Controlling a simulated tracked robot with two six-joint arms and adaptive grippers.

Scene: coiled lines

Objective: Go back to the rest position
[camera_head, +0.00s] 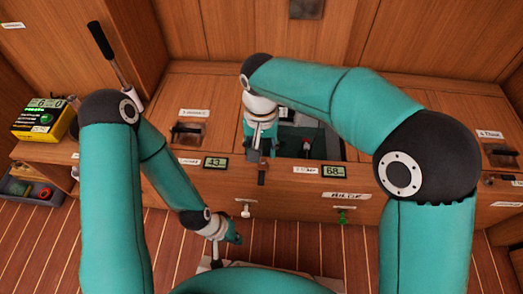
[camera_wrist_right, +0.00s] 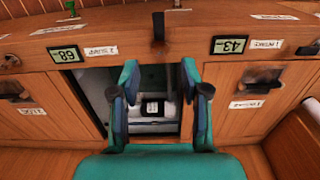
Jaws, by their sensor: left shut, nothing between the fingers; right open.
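My left gripper (camera_head: 232,238) is low in front of the wooden cabinet, above the striped floor, shut and empty. My right gripper (camera_head: 258,150) hangs over the front edge of the open compartment, between the two small displays. In the right wrist view its fingers (camera_wrist_right: 160,85) are spread apart with nothing between them. The open compartment (camera_wrist_right: 95,95) lies behind and below these fingers, with a white item holding a dark square (camera_wrist_right: 153,107) inside. My right forearm hides part of the cabinet top in the head view.
A display reading 43 (camera_head: 215,162) and one reading 68 (camera_head: 333,171) sit on the cabinet front. A green tap (camera_head: 344,215) and a pale tap (camera_head: 246,208) stick out below. A yellow meter (camera_head: 44,119) stands at left, near a black-handled lever (camera_head: 102,42). A grey bin (camera_head: 30,190) is lower left.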

